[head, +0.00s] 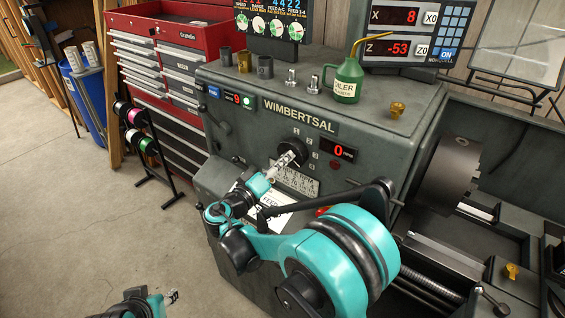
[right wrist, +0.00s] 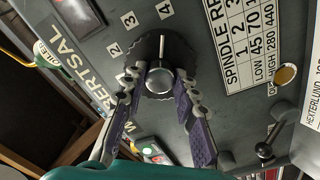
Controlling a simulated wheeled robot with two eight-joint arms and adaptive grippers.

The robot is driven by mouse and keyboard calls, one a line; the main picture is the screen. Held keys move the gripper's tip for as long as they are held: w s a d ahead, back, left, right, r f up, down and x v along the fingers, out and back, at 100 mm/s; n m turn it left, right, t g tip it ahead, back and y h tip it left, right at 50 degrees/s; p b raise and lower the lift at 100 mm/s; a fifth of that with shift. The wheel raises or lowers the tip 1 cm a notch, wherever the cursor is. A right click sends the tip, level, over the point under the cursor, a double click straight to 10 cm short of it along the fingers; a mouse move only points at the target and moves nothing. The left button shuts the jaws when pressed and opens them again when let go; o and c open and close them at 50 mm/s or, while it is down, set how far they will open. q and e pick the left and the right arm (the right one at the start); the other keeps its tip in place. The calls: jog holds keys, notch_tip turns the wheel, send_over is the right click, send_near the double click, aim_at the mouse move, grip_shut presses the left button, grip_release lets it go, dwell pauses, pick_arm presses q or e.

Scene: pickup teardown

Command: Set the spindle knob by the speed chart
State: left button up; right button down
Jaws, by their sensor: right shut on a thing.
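The dark round spindle knob (head: 291,151) sits on the grey lathe front, under the WIMBERTSAL plate. In the right wrist view the knob (right wrist: 163,50) has a white line pointing to the picture's top, towards a small plate (right wrist: 164,9) whose figure I cannot read surely. Plates 2 and 3 lie left of it. My right gripper (head: 285,160) is shut on the knob; in the wrist view its fingers (right wrist: 162,82) touch either side. The speed chart (head: 297,179) is below the knob; LOW and HIGH rows show in the wrist view (right wrist: 258,45). My left gripper (head: 172,296) is low at left, far from the lathe.
A red display (head: 339,153) right of the knob reads 0. A lever (head: 345,197) and a red button (head: 322,211) are close below. A green oiler can (head: 346,82) and metal pieces stand on top. The chuck (head: 450,170) is at right. Open floor lies at left.

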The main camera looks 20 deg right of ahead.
dwell(0.3)
jog(key=c, duration=1.2)
grip_release()
jog(key=shift+o, duration=0.2)
jog(key=v, duration=1.2)
